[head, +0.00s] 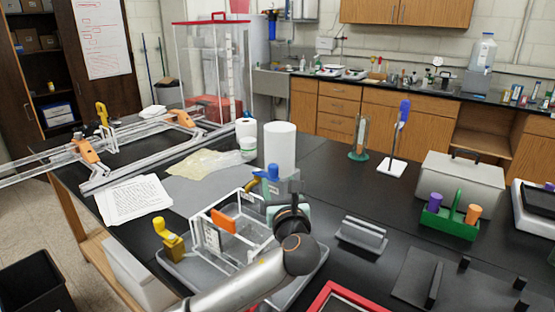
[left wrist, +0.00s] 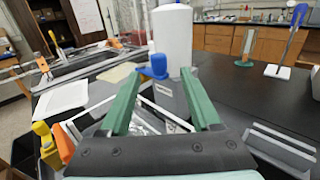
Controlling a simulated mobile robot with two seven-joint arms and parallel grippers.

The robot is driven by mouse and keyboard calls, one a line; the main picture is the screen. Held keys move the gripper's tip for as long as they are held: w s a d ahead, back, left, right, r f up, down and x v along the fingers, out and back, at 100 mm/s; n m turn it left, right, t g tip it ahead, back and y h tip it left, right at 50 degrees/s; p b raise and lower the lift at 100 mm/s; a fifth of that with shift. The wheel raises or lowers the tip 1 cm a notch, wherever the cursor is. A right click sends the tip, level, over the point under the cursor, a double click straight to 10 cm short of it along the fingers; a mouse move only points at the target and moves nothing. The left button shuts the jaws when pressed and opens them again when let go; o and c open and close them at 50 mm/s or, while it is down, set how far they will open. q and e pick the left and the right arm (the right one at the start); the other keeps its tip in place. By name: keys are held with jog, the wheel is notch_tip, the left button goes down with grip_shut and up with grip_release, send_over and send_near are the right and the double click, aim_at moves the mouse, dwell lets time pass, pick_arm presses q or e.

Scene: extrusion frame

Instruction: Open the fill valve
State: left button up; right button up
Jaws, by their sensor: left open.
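A blue valve handle (head: 272,172) stands at the back right of a clear extrusion frame (head: 205,240), in front of a white cylinder (head: 280,148). In the left wrist view the blue handle (left wrist: 155,68) appears between the tips of my green fingers. My left gripper (left wrist: 157,78) is open and empty. Its fingers are spread on both sides of the handle in the picture; I cannot tell how far beyond them it lies. In the head view my dark left wrist covers part of the frame's right side. Which handle is the fill valve is not labelled. My right gripper is not in view.
A grey tray (head: 312,272) lies beneath. A grey slotted block (head: 362,236) and a green caddy (head: 450,222) are to the right. Black bench is clear between them.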

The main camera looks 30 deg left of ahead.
pick_arm(q)
jog(key=x, duration=1.1)
jog(key=shift+a, duration=0.2)
grip_shut()
